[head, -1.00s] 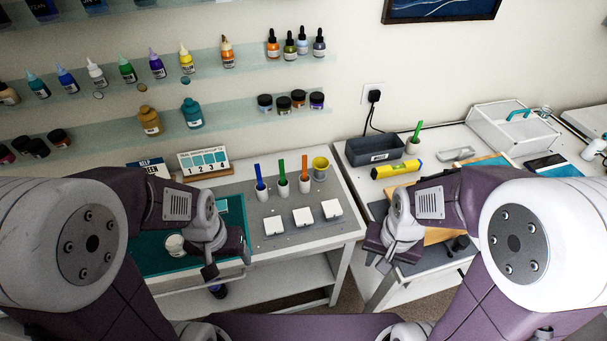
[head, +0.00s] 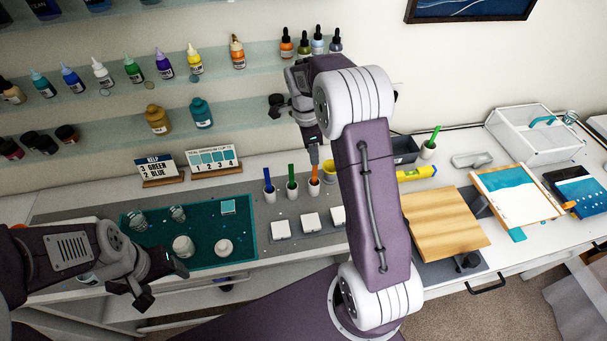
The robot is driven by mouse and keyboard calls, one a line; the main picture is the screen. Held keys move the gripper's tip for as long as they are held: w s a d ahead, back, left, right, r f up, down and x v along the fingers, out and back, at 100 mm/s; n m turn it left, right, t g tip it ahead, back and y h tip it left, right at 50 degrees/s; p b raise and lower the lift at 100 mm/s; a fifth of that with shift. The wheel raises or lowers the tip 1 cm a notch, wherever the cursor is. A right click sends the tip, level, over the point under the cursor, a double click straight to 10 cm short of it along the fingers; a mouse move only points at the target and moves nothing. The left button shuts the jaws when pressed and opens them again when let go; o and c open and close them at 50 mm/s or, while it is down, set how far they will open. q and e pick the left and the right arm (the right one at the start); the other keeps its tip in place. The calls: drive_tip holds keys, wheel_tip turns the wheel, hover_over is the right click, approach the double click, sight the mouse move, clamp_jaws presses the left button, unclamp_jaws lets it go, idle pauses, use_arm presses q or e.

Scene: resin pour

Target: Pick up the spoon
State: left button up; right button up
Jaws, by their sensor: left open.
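Spoons with coloured handles stand upright in small white cups on the grey mat: a blue one (head: 267,178), a green one (head: 291,174) and an orange one (head: 314,173). Another green-handled spoon (head: 436,134) stands in a cup on the right bench. My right gripper (head: 313,155) points down just above the orange handle. Its fingers are seen edge-on, so I cannot tell whether they are open or touch the handle. My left gripper (head: 164,284) is open and empty at the front edge of the left bench.
White square blocks (head: 311,221) lie in front of the spoon cups. The teal mat (head: 240,246) holds clear cups and two white pots (head: 183,247). Shelves of paint bottles (head: 202,113) hang behind. My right arm hides part of the right bench, which holds a wooden board (head: 440,225).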

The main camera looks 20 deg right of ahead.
sight(316, 176)
drive_tip(key=f, duration=0.2)
drive_tip(key=f+p, duration=0.1)
drive_tip(key=f, duration=0.1)
drive_tip(key=shift+w+d, duration=0.1)
drive_tip(key=shift+d, duration=0.15)
drive_tip(key=f, duration=0.1)
drive_tip(key=f+p, duration=0.1)
drive_tip(key=f, duration=0.1)
drive_tip(key=f+p, duration=0.1)
drive_tip(key=shift+d+f, duration=0.35)
drive_tip(key=shift+d, duration=0.05)
drive_tip(key=shift+f, duration=0.15)
clamp_jaws()
